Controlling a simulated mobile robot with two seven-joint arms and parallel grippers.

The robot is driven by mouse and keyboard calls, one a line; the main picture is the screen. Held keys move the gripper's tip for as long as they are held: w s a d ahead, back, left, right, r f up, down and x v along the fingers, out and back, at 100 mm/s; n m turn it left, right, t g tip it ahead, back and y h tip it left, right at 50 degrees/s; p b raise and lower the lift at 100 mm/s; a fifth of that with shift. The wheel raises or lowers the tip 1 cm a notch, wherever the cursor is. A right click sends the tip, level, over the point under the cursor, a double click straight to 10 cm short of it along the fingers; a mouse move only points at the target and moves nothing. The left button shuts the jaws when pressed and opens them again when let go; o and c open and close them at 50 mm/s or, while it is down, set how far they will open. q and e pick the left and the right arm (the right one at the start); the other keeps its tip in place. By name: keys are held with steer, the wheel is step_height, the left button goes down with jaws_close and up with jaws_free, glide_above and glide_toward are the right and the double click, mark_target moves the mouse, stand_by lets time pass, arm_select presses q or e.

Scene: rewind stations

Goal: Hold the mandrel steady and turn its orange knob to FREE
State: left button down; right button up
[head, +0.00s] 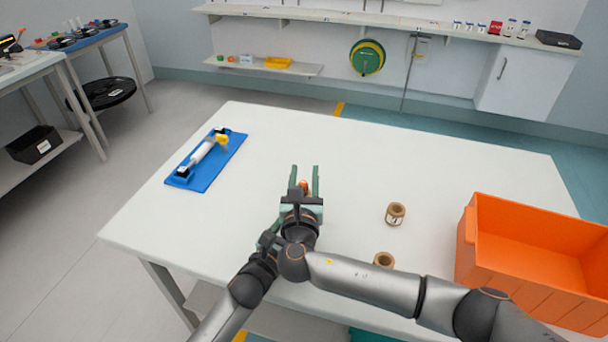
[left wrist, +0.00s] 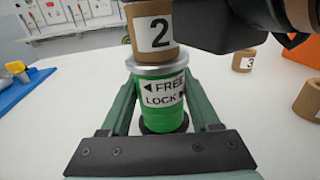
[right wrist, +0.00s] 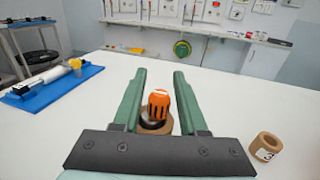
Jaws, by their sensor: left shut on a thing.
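The mandrel (left wrist: 165,108) is a green upright cylinder with a silver collar and a label with arrows reading FREE and LOCK. A brown core marked 2 (left wrist: 153,35) sits on it. My left gripper (left wrist: 160,84) is shut on the green body, one finger on each side. The ribbed orange knob (right wrist: 158,105) stands on top, above the core, and shows slightly in the head view (head: 304,185). My right gripper (right wrist: 160,72) is open with a finger on each side of the knob and visible gaps. In the head view, my right gripper (head: 304,170) largely hides the mandrel.
An orange crate (head: 467,240) fills the table's right side. A blue tray (head: 213,174) with a white roller lies at the left. The table's back middle is clear.

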steer(key=shift+o, duration=0.7)
step_height(320, 180, up, 10)
